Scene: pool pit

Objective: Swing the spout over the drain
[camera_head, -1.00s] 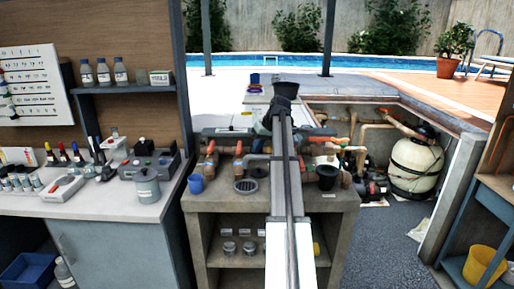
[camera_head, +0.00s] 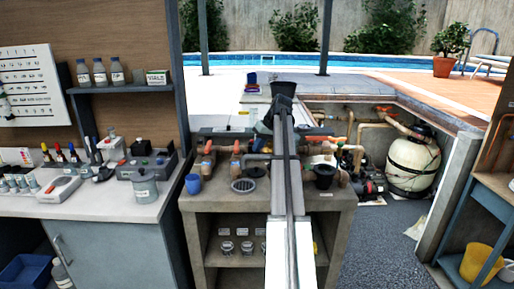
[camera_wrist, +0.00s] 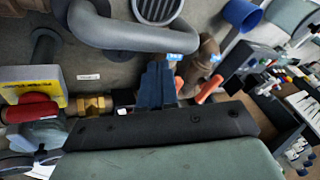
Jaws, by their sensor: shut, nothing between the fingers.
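The spout, a thick grey bent pipe, shows in the wrist view (camera_wrist: 135,37) at the upper left; in the head view a part of it shows (camera_head: 257,157) just left of my arm. The drain, a round grate, lies in the bench top in the head view (camera_head: 243,185). It also shows at the top edge of the wrist view (camera_wrist: 158,8), close to the spout's bend. My gripper (camera_wrist: 156,72) is shut and empty, its dark fingertips just below the spout in the wrist view and apart from it as far as I can tell. In the head view my arm hides much of this area.
A blue cup (camera_head: 193,183) stands left of the drain and a black pot (camera_head: 324,176) right of my arm. Orange-handled valves (camera_head: 207,148) line the bench's back. A yellow-topped box and a red part (camera_wrist: 35,110) sit at the wrist view's left.

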